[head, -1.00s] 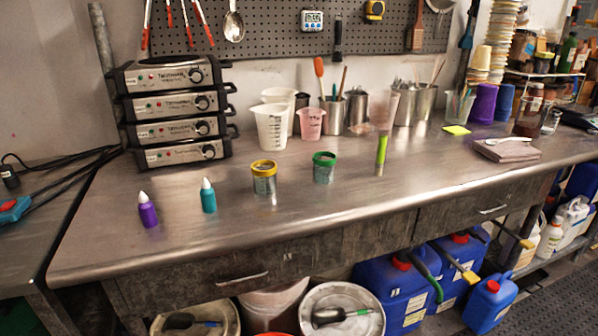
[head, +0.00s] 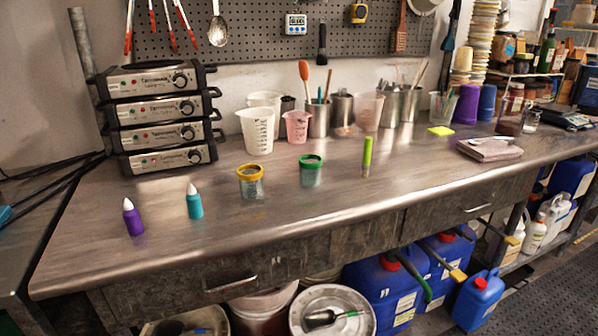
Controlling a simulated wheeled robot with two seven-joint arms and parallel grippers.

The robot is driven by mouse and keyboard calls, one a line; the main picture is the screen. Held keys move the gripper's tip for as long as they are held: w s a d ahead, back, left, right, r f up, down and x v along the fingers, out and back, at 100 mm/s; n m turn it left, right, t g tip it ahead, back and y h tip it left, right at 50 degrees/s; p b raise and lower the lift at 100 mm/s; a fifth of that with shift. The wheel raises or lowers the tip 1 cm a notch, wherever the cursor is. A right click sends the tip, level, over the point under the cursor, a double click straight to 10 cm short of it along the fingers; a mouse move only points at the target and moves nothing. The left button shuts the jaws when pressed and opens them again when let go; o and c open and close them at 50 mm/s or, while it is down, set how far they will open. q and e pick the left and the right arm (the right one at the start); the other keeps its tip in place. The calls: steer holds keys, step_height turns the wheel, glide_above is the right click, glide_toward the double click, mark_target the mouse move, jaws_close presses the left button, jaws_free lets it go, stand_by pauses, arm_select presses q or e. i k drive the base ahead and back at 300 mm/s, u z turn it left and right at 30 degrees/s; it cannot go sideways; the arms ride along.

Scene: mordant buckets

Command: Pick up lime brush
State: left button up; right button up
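The lime brush (head: 367,155) stands upright on the metal workbench (head: 300,218), right of the small pots. Its upper part is lime green and its lower part is a dull metallic or tan tone. A small pot with a green rim (head: 311,172) stands to its left, and a pot with a yellow rim (head: 250,184) is farther left. Neither of my grippers shows in the head view.
A purple bottle (head: 133,217) and a teal bottle (head: 194,203) stand at the bench's left. Measuring cups (head: 257,132) and tool-filled metal cups are behind. A folded cloth (head: 490,150) lies at right. The bench front around the brush is clear.

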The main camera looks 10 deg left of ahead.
mark_target(368, 141)
steer(key=z, duration=1.5)
steer(key=i, duration=2.05)
steer(key=u, duration=3.9)
